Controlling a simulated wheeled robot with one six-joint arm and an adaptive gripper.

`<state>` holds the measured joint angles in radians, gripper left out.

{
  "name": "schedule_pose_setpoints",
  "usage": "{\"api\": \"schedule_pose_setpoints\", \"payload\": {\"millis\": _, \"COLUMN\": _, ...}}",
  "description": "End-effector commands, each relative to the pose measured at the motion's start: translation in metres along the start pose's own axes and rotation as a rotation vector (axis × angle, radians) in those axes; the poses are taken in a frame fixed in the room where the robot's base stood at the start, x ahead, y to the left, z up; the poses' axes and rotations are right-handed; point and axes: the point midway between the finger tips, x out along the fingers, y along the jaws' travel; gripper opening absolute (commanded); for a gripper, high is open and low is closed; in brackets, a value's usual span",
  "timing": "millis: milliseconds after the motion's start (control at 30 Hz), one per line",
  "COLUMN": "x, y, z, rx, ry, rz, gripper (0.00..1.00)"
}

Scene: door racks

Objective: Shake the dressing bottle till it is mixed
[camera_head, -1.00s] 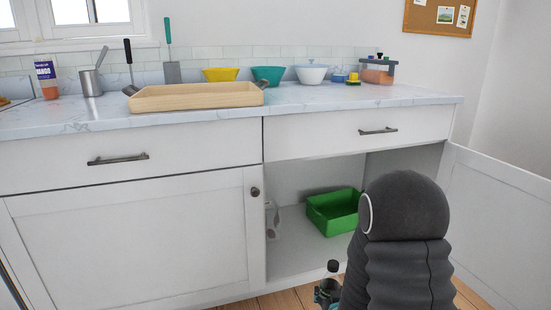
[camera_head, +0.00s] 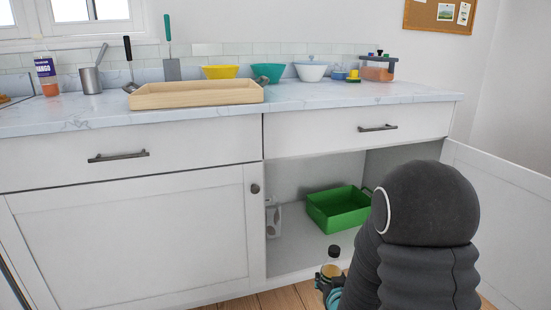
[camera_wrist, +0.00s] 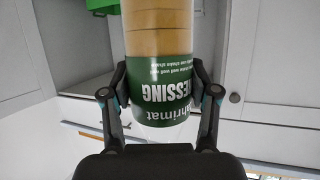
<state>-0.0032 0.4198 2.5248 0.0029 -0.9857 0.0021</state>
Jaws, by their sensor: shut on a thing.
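The dressing bottle (camera_wrist: 160,80) has a green label with white lettering and a tan content with faint bands. In the wrist view it stands between the two fingers of my gripper (camera_wrist: 162,100), which is shut on it around the label. In the head view the bottle (camera_head: 332,268) shows its black cap and tan upper part, roughly upright. My gripper (camera_head: 328,284) is there at the lower middle, in front of the open cupboard. My dark arm hides part of the view to its right.
The open cupboard holds a green bin (camera_head: 338,210) and a white bottle (camera_head: 273,220). Its door (camera_head: 500,215) stands open at the right. On the counter (camera_head: 330,95) are a wooden tray (camera_head: 195,95), bowls, a mango bottle (camera_head: 46,76) and a caddy (camera_head: 378,68).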

Motion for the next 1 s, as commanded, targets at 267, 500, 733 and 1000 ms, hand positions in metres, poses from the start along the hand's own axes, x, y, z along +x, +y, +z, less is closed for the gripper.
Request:
{"api": "schedule_pose_setpoints", "payload": {"millis": 267, "x": 0.022, "y": 0.001, "z": 0.057, "rx": 0.000, "ry": -0.011, "rz": 0.001, "gripper": 0.09}}
{"api": "schedule_pose_setpoints", "payload": {"millis": 500, "x": 0.006, "y": 0.000, "z": 0.011, "rx": 0.000, "ry": 0.009, "rz": 0.000, "gripper": 0.09}}
{"api": "schedule_pose_setpoints", "payload": {"millis": 733, "x": 0.010, "y": 0.001, "z": 0.027, "rx": 0.000, "ry": -0.015, "rz": 0.001, "gripper": 0.09}}
{"api": "schedule_pose_setpoints", "payload": {"millis": 1000, "x": 0.023, "y": 0.000, "z": 0.056, "rx": 0.000, "ry": -0.002, "rz": 0.000, "gripper": 0.09}}
